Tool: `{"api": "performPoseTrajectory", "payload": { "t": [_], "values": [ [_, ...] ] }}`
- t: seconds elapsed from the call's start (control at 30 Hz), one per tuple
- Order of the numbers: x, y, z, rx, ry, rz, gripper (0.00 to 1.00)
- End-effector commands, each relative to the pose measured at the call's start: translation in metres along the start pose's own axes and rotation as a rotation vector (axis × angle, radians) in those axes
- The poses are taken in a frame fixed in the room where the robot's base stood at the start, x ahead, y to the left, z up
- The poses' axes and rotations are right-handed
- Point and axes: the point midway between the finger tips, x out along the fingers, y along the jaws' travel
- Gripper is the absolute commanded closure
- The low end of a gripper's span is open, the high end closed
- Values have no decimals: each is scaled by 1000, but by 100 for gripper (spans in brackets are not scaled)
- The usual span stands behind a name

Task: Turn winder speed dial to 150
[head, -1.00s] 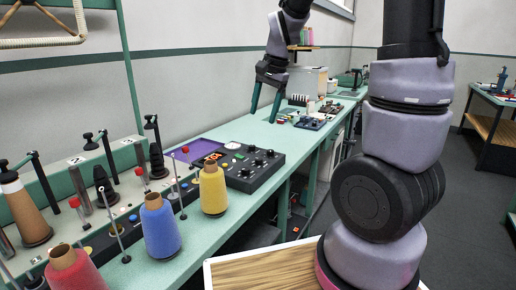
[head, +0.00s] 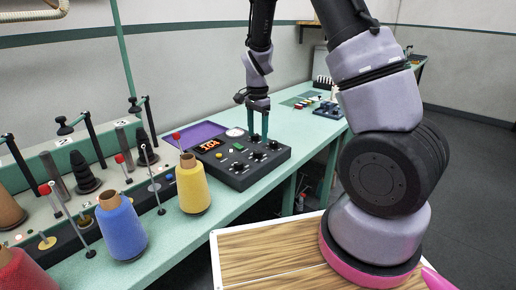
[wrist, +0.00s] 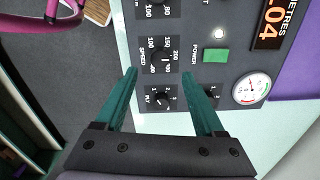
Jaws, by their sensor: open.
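The black winder panel (head: 226,175) sits on the green bench. Its SPEED dial (wrist: 163,59) is a black knob in the middle of a row of three in the wrist view, with printed numbers around it. I cannot read its pointer surely. My gripper (wrist: 158,73) is open; its two green fingers reach toward the SPEED dial from either side, and I see no contact. The PLY dial (wrist: 161,99) lies between the fingers, nearer the palm. In the head view my gripper (head: 258,137) points down at the panel's far end, partly hiding the dials.
The panel has a green POWER button (wrist: 215,55), a red METRES display (wrist: 268,22) and a round gauge (wrist: 250,89). Yellow (head: 193,190) and blue (head: 122,228) cones stand to the left.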

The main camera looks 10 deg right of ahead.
Motion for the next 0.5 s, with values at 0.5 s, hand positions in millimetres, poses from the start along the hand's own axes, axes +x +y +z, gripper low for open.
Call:
{"api": "performPoseTrajectory", "payload": {
  "t": [0.5],
  "values": [
    [65, 0, 0, 0, -1, 0, 29]
  ]
}}
